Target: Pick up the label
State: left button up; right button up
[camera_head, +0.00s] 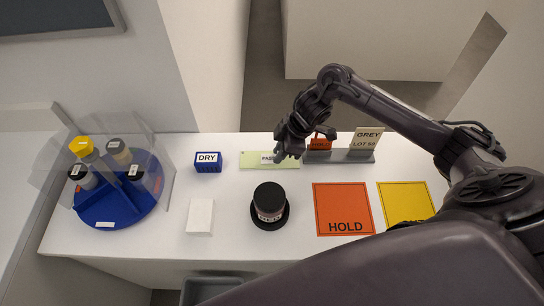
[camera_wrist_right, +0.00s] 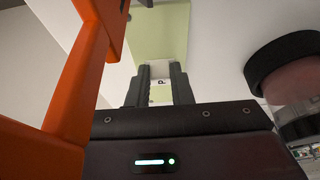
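A small white label (camera_head: 268,158) with dark print, seemingly "PASS", is at the pale green mat (camera_head: 249,160) at the back of the counter. My right gripper (camera_head: 279,156) points down at the label's right end and hides part of it. In the right wrist view the two fingers (camera_wrist_right: 160,88) stand apart, with the white label (camera_wrist_right: 158,73) and a dark letter "P" showing between them. I cannot tell whether the fingers touch it. My left gripper is not in view.
Close right of the gripper stands a grey rack (camera_head: 340,156) holding an orange card (camera_head: 320,143) and a "GREY" card (camera_head: 367,139). A dark-lidded jar (camera_head: 268,199) stands in front. A blue "DRY" block (camera_head: 208,167) and a blue jar turntable (camera_head: 112,208) are left.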

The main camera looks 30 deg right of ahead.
grip_shut()
jog(key=shift+r, duration=0.15)
